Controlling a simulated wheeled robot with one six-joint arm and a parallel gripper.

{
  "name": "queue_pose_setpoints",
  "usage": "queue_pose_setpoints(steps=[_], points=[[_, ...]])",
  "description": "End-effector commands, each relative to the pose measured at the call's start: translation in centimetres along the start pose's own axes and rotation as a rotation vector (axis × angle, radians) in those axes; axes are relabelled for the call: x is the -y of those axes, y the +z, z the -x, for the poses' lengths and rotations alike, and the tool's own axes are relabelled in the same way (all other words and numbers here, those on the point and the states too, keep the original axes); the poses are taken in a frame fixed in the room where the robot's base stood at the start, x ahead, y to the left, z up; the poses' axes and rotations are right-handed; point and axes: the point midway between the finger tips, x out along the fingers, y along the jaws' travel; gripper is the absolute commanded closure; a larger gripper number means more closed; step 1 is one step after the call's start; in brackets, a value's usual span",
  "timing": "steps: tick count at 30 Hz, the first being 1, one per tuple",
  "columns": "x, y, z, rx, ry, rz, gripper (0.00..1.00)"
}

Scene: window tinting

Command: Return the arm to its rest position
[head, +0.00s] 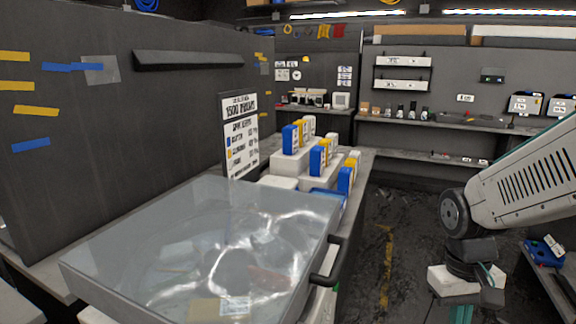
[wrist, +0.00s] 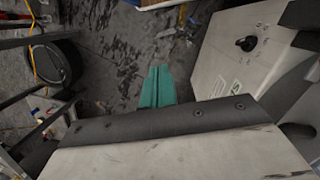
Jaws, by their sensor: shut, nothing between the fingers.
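My gripper (wrist: 157,86) shows in the wrist view as two teal fingers lying side by side with no gap between them. Nothing is held. The fingers hang over the dark, stained floor. In the head view my pale arm (head: 520,185) comes in from the right edge and bends down at a dark round joint. The wrist parts hang below it at the lower right, clear of the bench. The fingertips are not clearly visible in the head view.
A glass-topped case (head: 200,255) with a black handle (head: 328,262) stands on the left bench. Behind it are a price sign (head: 240,135) and several blue, yellow and white boxes. A low shelf with a blue item (head: 545,252) is at the right. The floor aisle (head: 392,235) between is open.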

Motion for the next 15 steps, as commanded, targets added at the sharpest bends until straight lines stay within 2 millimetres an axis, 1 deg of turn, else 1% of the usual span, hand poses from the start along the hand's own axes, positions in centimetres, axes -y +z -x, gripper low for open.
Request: queue_pose_setpoints(steps=[1,3,6,9,12,15], points=[[0.4,1.8,1.4,-0.005,-0.009,-0.013,1.0],[0.9,4.1,3.0,-0.005,-0.021,-0.026,1.0],[1.6,7.1,4.8,-0.023,-0.04,-0.039,1.0],[2.2,9.5,6.3,-0.071,-0.055,-0.041,1.0],[2.6,10.8,7.6,-0.148,-0.061,-0.036,1.0],[2.7,11.6,8.6,-0.217,-0.06,-0.031,1.0]])
